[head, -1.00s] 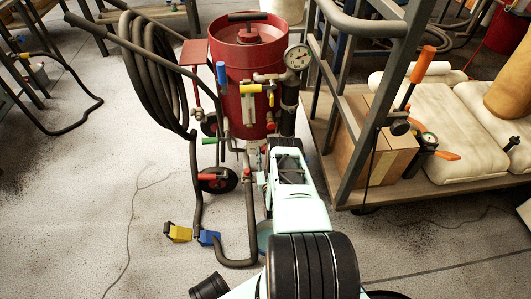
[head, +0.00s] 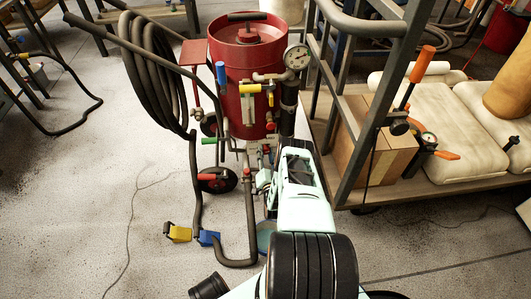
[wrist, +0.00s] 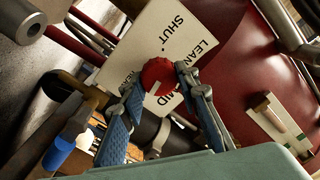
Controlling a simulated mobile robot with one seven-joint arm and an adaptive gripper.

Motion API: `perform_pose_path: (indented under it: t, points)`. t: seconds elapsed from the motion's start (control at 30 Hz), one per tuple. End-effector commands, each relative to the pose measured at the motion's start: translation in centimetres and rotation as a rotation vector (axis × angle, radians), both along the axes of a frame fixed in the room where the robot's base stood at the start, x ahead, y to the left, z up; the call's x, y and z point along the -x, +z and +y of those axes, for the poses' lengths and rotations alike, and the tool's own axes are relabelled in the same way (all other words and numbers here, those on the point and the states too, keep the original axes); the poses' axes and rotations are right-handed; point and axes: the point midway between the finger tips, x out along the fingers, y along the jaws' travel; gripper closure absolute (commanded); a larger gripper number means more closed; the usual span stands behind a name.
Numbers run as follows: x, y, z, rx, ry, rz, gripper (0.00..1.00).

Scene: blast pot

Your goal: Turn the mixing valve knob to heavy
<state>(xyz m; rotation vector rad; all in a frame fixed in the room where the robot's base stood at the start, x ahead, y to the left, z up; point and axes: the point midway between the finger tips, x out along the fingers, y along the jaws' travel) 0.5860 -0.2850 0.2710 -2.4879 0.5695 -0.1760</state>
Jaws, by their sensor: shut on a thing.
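The red mixing valve knob (wrist: 158,76) shows in the wrist view, in front of a white label plate (wrist: 150,40). A white pointer line on the knob points down and slightly left in that view, on the side away from SHUT. My gripper (wrist: 157,80) is shut on the knob, one blue-padded finger on each side. In the head view my gripper (head: 266,156) is low in front of the red blast pot (head: 240,97), and I cannot make out the knob clearly there.
A pressure gauge (head: 297,57) and a yellow-handled valve (head: 250,88) sit above my gripper. A coiled black hose (head: 152,75) hangs at the left. A metal rack (head: 372,95) with a cardboard box (head: 385,150) stands close to my arm's right. Floor at front left is mostly clear.

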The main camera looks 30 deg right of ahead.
Motion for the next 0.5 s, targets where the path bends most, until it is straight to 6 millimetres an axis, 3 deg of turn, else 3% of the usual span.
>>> perform_pose_path:
  t: [0.5]
  points:
    - [0.00, -0.09, -0.22, -0.420, -0.001, -0.203, 0.95]
